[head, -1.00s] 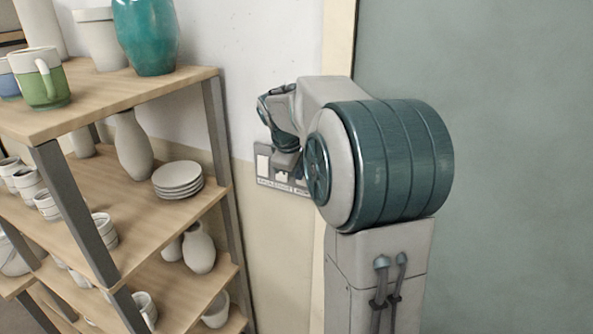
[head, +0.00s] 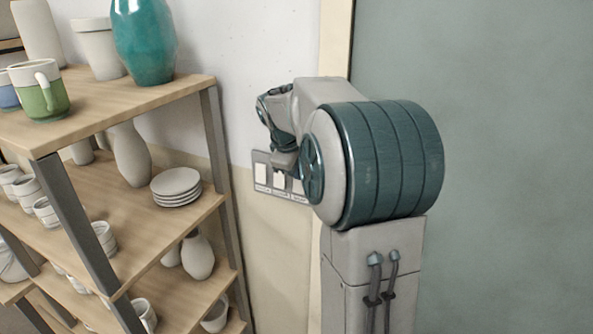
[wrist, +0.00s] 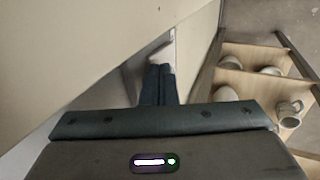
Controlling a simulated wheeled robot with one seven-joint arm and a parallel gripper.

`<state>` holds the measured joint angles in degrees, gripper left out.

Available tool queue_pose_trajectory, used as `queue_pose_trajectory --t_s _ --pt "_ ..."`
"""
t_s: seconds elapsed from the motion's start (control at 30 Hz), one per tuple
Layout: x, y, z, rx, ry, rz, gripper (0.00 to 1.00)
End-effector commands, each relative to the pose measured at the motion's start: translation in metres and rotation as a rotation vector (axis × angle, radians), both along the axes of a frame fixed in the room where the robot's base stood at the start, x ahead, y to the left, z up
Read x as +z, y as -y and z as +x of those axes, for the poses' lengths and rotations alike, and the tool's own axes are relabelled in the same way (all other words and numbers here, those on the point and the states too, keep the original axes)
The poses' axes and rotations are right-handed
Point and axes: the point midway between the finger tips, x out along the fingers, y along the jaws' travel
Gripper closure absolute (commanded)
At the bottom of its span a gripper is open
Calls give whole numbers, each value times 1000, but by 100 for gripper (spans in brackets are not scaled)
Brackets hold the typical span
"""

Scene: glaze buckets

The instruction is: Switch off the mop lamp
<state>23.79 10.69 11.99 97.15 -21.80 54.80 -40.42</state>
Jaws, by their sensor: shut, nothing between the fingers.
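A grey switch panel (head: 263,187) with pale switch plates and a label strip is on the wall, left of my arm in the head view. Its lettering is too small to read, so I cannot tell which switch is the mop lamp's. My gripper (head: 279,175) is in front of the panel's middle, and my arm hides the right part. In the wrist view my gripper (wrist: 160,68) shows two dark fingers together, empty, with their tips close to a pale piece by the wall. I cannot tell whether they touch it. No lamp is in view.
A wooden shelf rack (head: 195,93) with pots, cups and stacked plates (head: 176,187) stands left of the panel. It also shows at the right of the wrist view (wrist: 262,58). A grey-green surface (head: 500,150) fills the right.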

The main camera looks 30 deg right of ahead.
Motion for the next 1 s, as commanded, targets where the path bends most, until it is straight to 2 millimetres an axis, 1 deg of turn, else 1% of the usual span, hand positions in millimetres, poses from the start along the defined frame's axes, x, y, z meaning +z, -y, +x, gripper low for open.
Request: queue_pose_trajectory --t_s 0.27,0.37,0.5,0.53,0.6,0.8,0.9,1.0 --pt "0 -2 -1 1 0 0 100" --pt "1 -10 -5 0 2 -1 100" --pt "3 -28 -18 -3 2 -1 100" --pt "7 -30 -20 -7 3 -1 100" --pt "27 -30 -20 -12 8 -1 100" --pt "70 -41 -24 -1 5 0 100" --pt "86 -45 -26 3 4 0 100" --pt "96 -46 -27 2 2 0 100"
